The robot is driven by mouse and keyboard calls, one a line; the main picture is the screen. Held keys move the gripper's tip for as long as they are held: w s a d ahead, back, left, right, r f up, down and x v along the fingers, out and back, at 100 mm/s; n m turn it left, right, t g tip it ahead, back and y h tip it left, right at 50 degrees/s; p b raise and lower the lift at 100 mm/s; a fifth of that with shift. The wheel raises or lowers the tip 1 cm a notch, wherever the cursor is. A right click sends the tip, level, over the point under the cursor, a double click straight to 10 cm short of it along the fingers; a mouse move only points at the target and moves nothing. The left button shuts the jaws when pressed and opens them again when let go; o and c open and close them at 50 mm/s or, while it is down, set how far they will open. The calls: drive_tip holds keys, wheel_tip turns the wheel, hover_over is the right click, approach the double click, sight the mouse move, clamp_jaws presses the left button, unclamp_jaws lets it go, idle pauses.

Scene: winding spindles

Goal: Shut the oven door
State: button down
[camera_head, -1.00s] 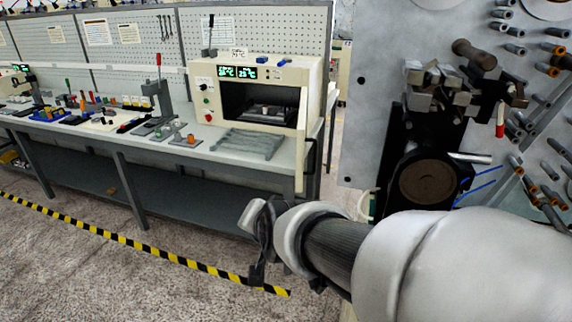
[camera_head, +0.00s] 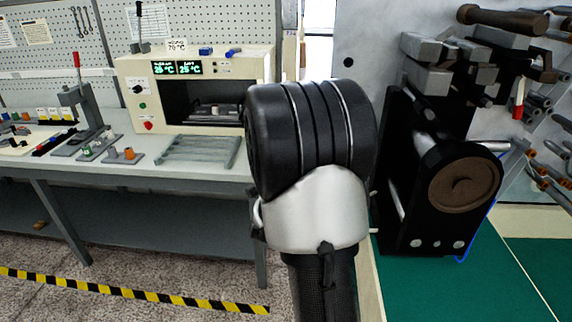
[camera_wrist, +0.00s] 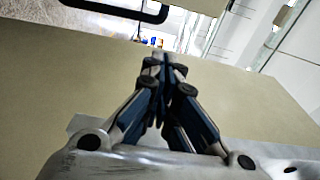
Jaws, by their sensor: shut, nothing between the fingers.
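The cream oven (camera_head: 146,65) stands on the bench in the head view, with green displays on its front and its dark chamber open to view. Its door is hidden behind my arm in that view. In the wrist view a broad beige panel, which looks like the open oven door (camera_wrist: 60,95), fills the middle, with a black bar handle (camera_wrist: 118,10) at its upper edge. My gripper (camera_wrist: 165,60) is shut and empty in front of this panel. I cannot tell whether the fingertips touch it. My gripper is hidden in the head view.
A grey rack (camera_head: 198,152) lies on the bench in front of the oven. A lever press (camera_head: 85,110) and small fixtures stand to the left. A black winding machine (camera_head: 425,190) stands at the right. The floor before the bench is clear.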

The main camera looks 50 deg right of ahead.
drive_tip(key=w+d+b, duration=0.1)
drive_tip(key=w+d, duration=0.1)
drive_tip(key=w, duration=0.4)
idle(0.5)
